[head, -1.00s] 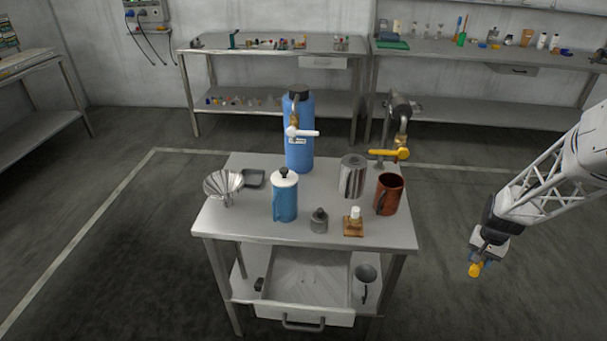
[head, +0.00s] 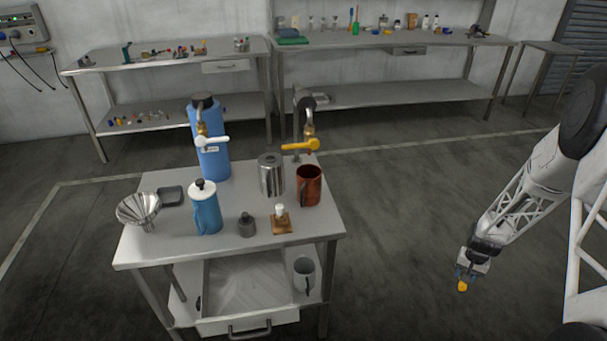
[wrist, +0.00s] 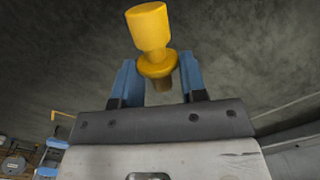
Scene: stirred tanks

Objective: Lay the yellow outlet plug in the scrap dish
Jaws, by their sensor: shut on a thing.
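The yellow outlet plug (wrist: 152,30) is held in my gripper (wrist: 160,80), between its two blue fingers. Its thick yellow head points away from the palm and its flange sits at the fingertips. In the head view my gripper (head: 465,276) hangs in the air right of the table, over the floor, with the plug (head: 462,287) at its lower end. A small dark grey square dish (head: 172,204), which looks like the scrap dish, lies at the table's left back, behind the funnel. It looks empty.
The table (head: 165,250) carries a metal funnel (head: 138,209), blue jug (head: 206,212), tall blue tank (head: 212,155), steel canister (head: 271,174), copper mug (head: 308,186), grey weight (head: 246,226) and a small wooden stand (head: 281,224). A yellow-handled tap (head: 300,146) stands behind. Floor right of the table is clear.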

